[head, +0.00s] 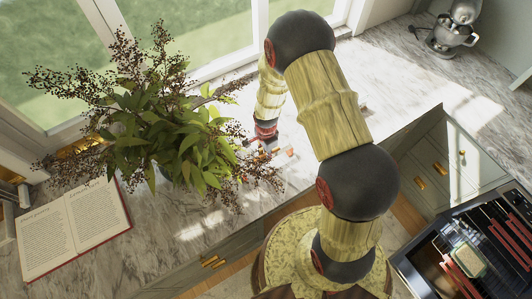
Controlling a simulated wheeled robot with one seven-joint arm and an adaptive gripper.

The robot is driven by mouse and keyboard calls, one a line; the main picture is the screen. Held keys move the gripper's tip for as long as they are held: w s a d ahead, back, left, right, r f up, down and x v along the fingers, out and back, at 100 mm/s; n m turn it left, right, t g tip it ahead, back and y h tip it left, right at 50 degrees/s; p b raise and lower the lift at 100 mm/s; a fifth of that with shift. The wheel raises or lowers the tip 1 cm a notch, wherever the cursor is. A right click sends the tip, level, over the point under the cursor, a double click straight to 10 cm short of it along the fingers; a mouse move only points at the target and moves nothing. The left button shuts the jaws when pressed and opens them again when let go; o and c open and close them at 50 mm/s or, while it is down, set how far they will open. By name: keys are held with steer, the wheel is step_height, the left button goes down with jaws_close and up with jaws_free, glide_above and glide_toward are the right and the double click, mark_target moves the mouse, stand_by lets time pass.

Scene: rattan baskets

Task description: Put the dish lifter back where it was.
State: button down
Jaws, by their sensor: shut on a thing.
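My gripper (266,146) is at the end of my bent arm, low over the marble counter by the window, just right of the plant. It is shut on a small reddish and pale thing, which I take to be the dish lifter (287,152). The thing is tiny in the head view, and its shape and any contact with the counter cannot be made out. My arm and the plant's twigs partly crowd this spot.
A large leafy plant (165,125) with dark berries stands close left of my gripper. An open book (72,232) lies at left. A stand mixer (453,35) is at the far right corner. A dark unit with red bars (470,250) is at lower right. The counter between gripper and mixer looks mostly clear.

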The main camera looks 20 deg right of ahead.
steer(key=shift+f, duration=0.15)
steer(key=c, duration=1.8)
jaws_free()
steer(key=shift+o, duration=0.4)
